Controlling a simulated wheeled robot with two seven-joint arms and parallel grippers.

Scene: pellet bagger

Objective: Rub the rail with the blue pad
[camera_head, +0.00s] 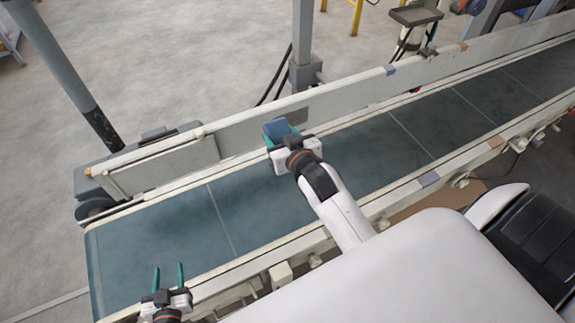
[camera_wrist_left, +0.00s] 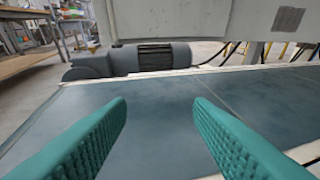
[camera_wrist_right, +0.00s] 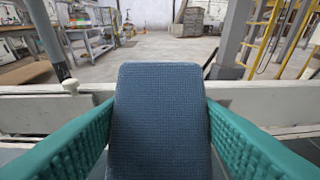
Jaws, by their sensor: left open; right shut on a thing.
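The blue pad (camera_head: 278,130) is held between the teal fingers of my right gripper (camera_head: 279,134), which is shut on it. In the right wrist view the pad (camera_wrist_right: 160,120) stands upright, filling the space between the fingers. The far side rail (camera_head: 340,95) of the conveyor is a long off-white beam. The pad is close to this rail; whether it touches cannot be told. The rail's top edge also shows behind the pad in the right wrist view (camera_wrist_right: 262,97). My left gripper (camera_head: 168,278) is open and empty over the near left end of the belt.
The blue-green conveyor belt (camera_head: 375,150) runs from lower left to upper right. The near rail (camera_head: 390,200) carries brackets and rollers. A grey motor (camera_wrist_left: 150,57) sits beyond the far rail. A grey post (camera_head: 303,45) stands behind the rail.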

